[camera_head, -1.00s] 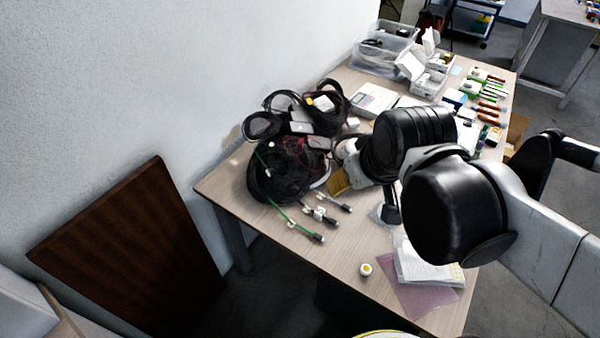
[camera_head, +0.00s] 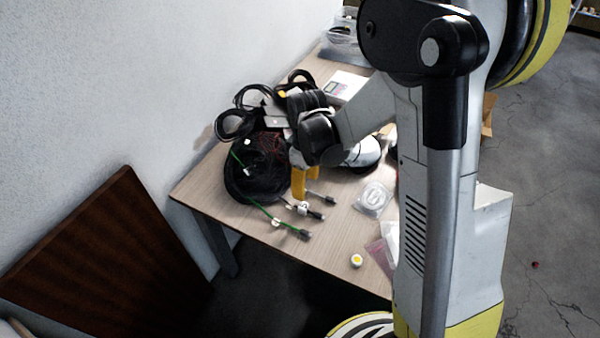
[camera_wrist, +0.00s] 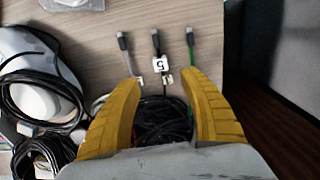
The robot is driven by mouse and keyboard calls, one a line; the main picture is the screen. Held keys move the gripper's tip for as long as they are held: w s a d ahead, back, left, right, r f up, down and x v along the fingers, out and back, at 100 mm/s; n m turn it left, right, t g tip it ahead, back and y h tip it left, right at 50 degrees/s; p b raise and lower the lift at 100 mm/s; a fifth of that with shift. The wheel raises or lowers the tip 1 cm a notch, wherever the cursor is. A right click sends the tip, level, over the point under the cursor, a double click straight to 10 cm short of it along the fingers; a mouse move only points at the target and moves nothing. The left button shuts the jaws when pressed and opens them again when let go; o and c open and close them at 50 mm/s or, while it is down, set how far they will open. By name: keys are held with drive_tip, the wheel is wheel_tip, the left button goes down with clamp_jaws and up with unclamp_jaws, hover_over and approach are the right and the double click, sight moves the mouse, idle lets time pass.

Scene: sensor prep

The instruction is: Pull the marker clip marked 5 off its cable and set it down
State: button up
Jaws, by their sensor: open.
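The marker clip marked 5 (camera_wrist: 159,64) is a small white tag on the middle cable, a black one with a dark plug (camera_wrist: 155,36). It also shows in the head view (camera_head: 303,207). A grey cable (camera_wrist: 127,52) with a white clip (camera_wrist: 139,80) lies to its left and a green cable (camera_wrist: 191,62) with a clip (camera_wrist: 167,78) near it lies to its right. My gripper (camera_wrist: 163,75) has yellow fingers spread wide and empty. In the wrist view the clip appears between the fingertips, apart from both. In the head view my gripper (camera_head: 305,185) is above the cable ends.
A black cable bundle (camera_head: 252,182) lies behind the cable ends, with more coils (camera_head: 235,122) near the wall. A round white and yellow item (camera_head: 357,260) stands near the table's front edge. A clear bag (camera_head: 373,197) lies to the right. A brown panel (camera_head: 110,250) leans left.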

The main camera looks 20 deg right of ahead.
sight(305, 206)
wheel_tip(305, 206, down, 11)
drive_tip(key=b, duration=0.4)
drive_tip(key=shift+f+b, duration=0.1)
drive_tip(key=shift+b, duration=0.2)
clamp_jaws()
